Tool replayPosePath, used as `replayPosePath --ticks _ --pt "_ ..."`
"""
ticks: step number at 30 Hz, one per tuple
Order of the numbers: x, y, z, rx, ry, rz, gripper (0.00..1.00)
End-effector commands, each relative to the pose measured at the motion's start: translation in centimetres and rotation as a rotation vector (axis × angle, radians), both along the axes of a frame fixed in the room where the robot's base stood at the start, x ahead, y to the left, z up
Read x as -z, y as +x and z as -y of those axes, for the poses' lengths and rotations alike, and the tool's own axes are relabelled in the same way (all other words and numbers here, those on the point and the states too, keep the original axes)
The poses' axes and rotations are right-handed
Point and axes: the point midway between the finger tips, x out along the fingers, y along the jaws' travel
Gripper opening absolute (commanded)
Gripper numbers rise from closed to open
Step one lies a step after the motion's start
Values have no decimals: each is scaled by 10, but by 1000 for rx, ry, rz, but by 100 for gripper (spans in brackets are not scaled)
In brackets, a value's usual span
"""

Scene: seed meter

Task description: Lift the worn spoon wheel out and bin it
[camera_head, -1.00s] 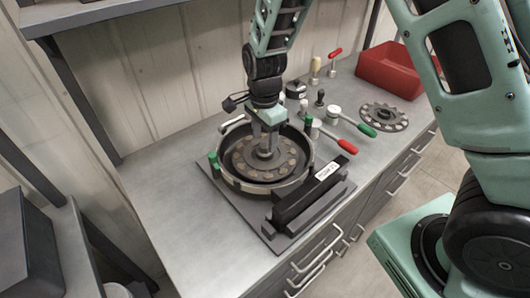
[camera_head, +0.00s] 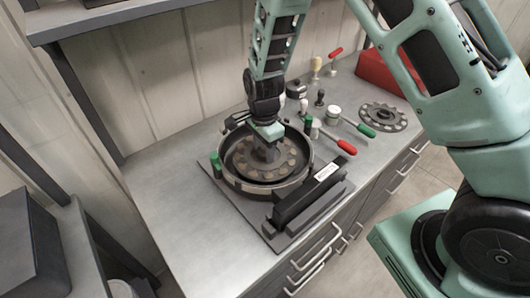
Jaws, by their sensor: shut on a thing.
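The worn spoon wheel (camera_head: 242,166), a dark disc with a ring of tan round spots, sits inside the round open meter housing (camera_head: 231,181). My gripper (camera_head: 266,155) points down into the housing over the wheel's middle, shut on the wheel's hub, which the fingers mostly hide. The wheel looks level and low within the housing walls. The red bin (camera_head: 378,73) stands at the bench's far right, partly hidden behind my arm.
Another notched wheel (camera_head: 383,117) lies flat on the bench at right. Red-handled and green-handled tools (camera_head: 346,147) and several small knobs lie beside the housing. A dark labelled block (camera_head: 308,194) stands at its front right. The bench's left front is clear.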

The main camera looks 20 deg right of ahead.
Motion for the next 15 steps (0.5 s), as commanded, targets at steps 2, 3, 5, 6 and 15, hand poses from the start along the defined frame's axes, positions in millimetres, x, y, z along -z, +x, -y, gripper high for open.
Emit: replayPosePath --ticks 2,3,5,6,15 --pt "-2 0 0 0 0 2 22" --pt "-4 1 0 0 0 2 22" --pt "-9 1 0 -1 1 3 22" --pt "-14 1 -1 -1 1 4 22" --pt "-71 1 -1 -1 1 5 22"
